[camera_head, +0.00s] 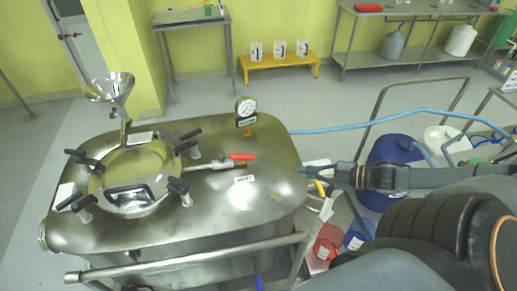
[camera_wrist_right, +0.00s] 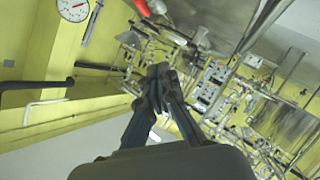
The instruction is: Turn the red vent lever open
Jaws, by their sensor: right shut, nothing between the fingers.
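The red vent lever (camera_head: 243,157) sits on a metal pipe fitting on top of the steel reactor lid (camera_head: 270,190), left of my right gripper. My right gripper (camera_head: 306,172) is just past the lid's right edge, apart from the lever, with its fingers pointing left. Its fingers are closed together with nothing between them, as the wrist view also shows (camera_wrist_right: 160,72). A red piece shows at the top edge of the wrist view; I cannot tell for sure that it is the lever. My left gripper is not in view.
A pressure gauge (camera_head: 245,106) stands on the lid behind the lever. A metal rail (camera_head: 190,260) runs along the front. Blue (camera_head: 396,150) and red (camera_head: 326,243) containers stand at the right.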

